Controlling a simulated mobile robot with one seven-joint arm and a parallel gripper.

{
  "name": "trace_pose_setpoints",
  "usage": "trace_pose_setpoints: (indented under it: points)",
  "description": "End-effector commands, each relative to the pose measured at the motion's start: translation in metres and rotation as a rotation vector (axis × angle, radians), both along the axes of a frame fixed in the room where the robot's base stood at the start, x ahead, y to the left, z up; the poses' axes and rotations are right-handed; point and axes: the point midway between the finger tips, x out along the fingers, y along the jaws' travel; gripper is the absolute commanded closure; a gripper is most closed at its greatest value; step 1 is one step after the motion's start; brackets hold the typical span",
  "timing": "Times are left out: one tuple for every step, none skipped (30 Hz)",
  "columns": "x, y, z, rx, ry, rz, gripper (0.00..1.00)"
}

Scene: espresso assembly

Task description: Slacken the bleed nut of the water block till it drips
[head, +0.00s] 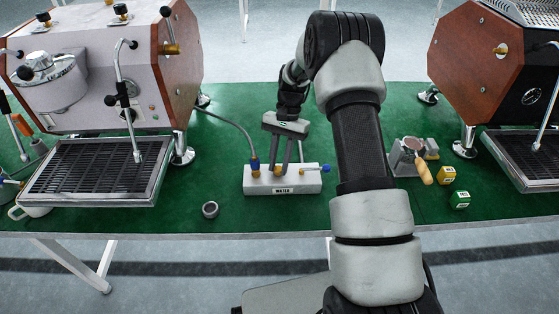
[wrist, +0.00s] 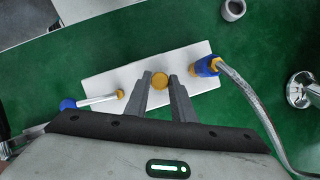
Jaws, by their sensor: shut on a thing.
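The water block (head: 310,183) is a white box labelled WATER on the green table, and it fills the middle of the wrist view (wrist: 195,62). A round brass bleed nut (wrist: 160,80) sits on its top, near the middle. My gripper (head: 282,166) points down at the block, its two grey fingers on either side of the nut in the wrist view (wrist: 160,82). It is shut on the nut. A blue-ended hose fitting (head: 254,164) is at the block's left, and a blue-handled lever (head: 314,168) at its right. No drip can be made out.
A loose metal ring (head: 210,210) lies front left of the block. Espresso machines stand at left (head: 90,70) and right (head: 490,75). The grey hose (head: 235,126) runs behind left.

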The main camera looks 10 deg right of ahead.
Motion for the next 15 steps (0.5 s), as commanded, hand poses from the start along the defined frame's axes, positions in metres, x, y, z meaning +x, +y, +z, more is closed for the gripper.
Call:
trace_pose_setpoints:
  points:
    - [0.0013, 0.0006, 0.0024, -0.001, -0.002, 0.048, 1.00]
    - [0.0014, 0.0011, 0.0021, -0.001, -0.002, 0.077, 1.00]
    - [0.0017, 0.0015, 0.0021, 0.000, -0.002, 0.114, 1.00]
    - [0.0019, 0.0014, 0.0022, -0.002, -0.002, 0.143, 1.00]
    - [0.0019, 0.0015, 0.0023, 0.000, -0.002, 0.172, 1.00]
    - [0.0019, 0.0019, 0.0022, -0.001, -0.002, 0.209, 1.00]
    - [0.0021, 0.0019, 0.0020, -0.001, -0.003, 0.238, 1.00]
    - [0.0023, 0.0024, 0.0019, -0.001, -0.003, 0.267, 1.00]
    - [0.0025, 0.0028, 0.0018, -0.001, -0.003, 0.305, 1.00]
    - [0.0024, 0.0027, 0.0019, -0.002, -0.002, 0.334, 1.00]
    - [0.0023, 0.0028, 0.0020, -0.001, -0.002, 0.363, 1.00]
    - [0.0024, 0.0032, 0.0021, -0.001, -0.002, 0.399, 1.00]
    - [0.0025, 0.0034, 0.0021, -0.001, -0.002, 0.429, 1.00]
    - [0.0027, 0.0037, 0.0021, -0.001, -0.003, 0.458, 1.00]
    - [0.0028, 0.0041, 0.0020, -0.001, -0.003, 0.495, 1.00]
